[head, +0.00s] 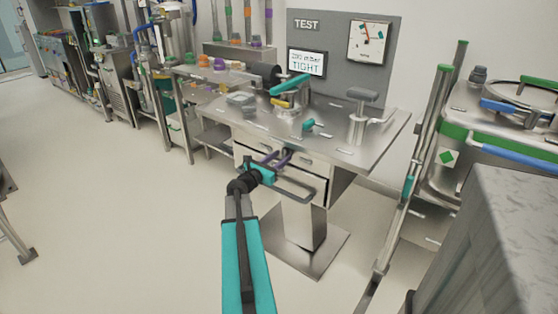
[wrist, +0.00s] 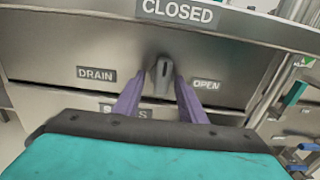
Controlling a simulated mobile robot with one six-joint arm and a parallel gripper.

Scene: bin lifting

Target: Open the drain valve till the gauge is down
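The drain valve is a dark grey lever (wrist: 163,78) on the front of the steel bench. It stands upright under the CLOSED label (wrist: 178,10), with DRAIN (wrist: 96,73) to its left and OPEN (wrist: 206,85) to its right. My gripper (wrist: 164,68), with purple fingers, has one finger on each side of the lever. It looks open, with slim gaps beside the lever; contact at the tips is unclear. In the head view my gripper (head: 277,157) is at the bench front. The gauge (head: 368,42) has a red needle pointing roughly up; its scale is too small to read.
A display (head: 306,63) beside the gauge reads TIGHT with a pressure in mbar. A teal-handled fixture (head: 290,86) and a grey-topped post (head: 360,115) stand on the bench top (head: 340,145). A green-banded steel vessel (head: 500,140) stands at right.

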